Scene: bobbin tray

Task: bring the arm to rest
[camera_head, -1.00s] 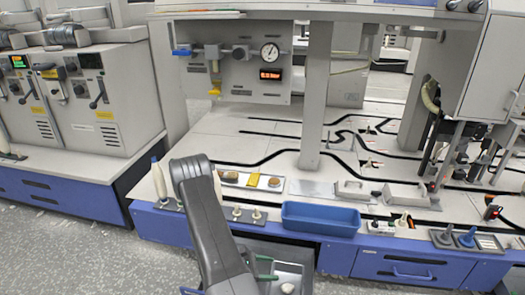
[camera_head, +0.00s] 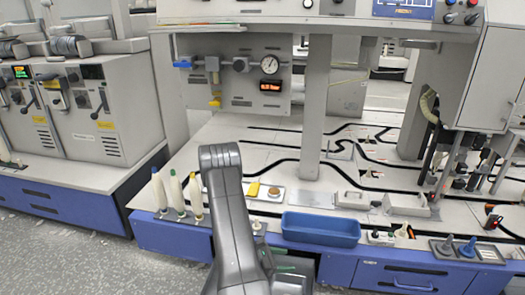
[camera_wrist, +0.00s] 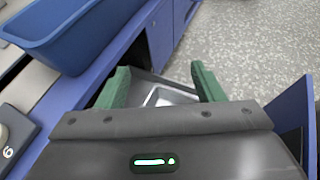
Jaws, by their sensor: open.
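My gripper (camera_wrist: 162,78) shows in the wrist view with its two green fingers spread apart and nothing between them. Beyond the fingers, lower down, is a grey metal tray (camera_wrist: 170,97) that looks empty where it shows. In the head view my arm rises in front of the bench and bends down toward the bench's front side. The gripper there is mostly hidden by the arm, with only a bit of green showing low in the picture. The blue bin (camera_head: 321,229) stands on the bench edge, right of my arm; it also shows at upper left in the wrist view (camera_wrist: 70,50).
Several bobbins (camera_head: 177,193) stand upright at the bench's front left. A small white tray (camera_head: 290,193) with a yellow item and a round brown item lies behind the bin. Blue drawers (camera_head: 410,278) run below the bench edge. Speckled floor (camera_wrist: 245,45) is open beyond the gripper.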

